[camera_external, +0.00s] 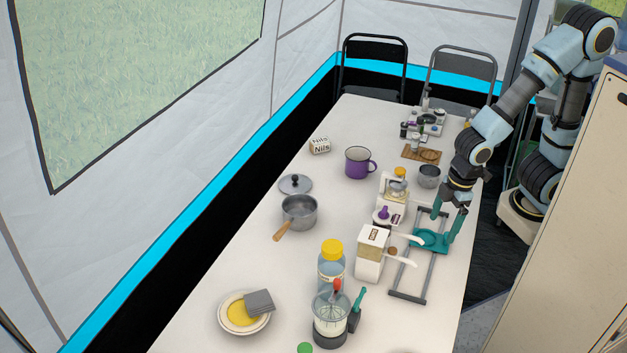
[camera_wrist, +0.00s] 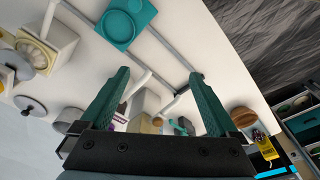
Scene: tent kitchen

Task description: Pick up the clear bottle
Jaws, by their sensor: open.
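A clear bottle (camera_external: 331,265) with a yellow cap stands upright on the near part of the white table, in the external view. A blender jug in front hides its lower part. I cannot make the bottle out in the wrist view. My gripper (camera_external: 446,226) is over the table's right side, well behind and to the right of the bottle, above a grey rail frame with a teal part. Its two teal fingers are spread with nothing between them; they also show apart in the wrist view (camera_wrist: 160,74).
The blender (camera_external: 330,318) is close to the bottle. A white canister (camera_external: 372,254) stands right of it, beside the grey frame (camera_external: 408,292). The table (camera_external: 250,240) has free room left of the bottle.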

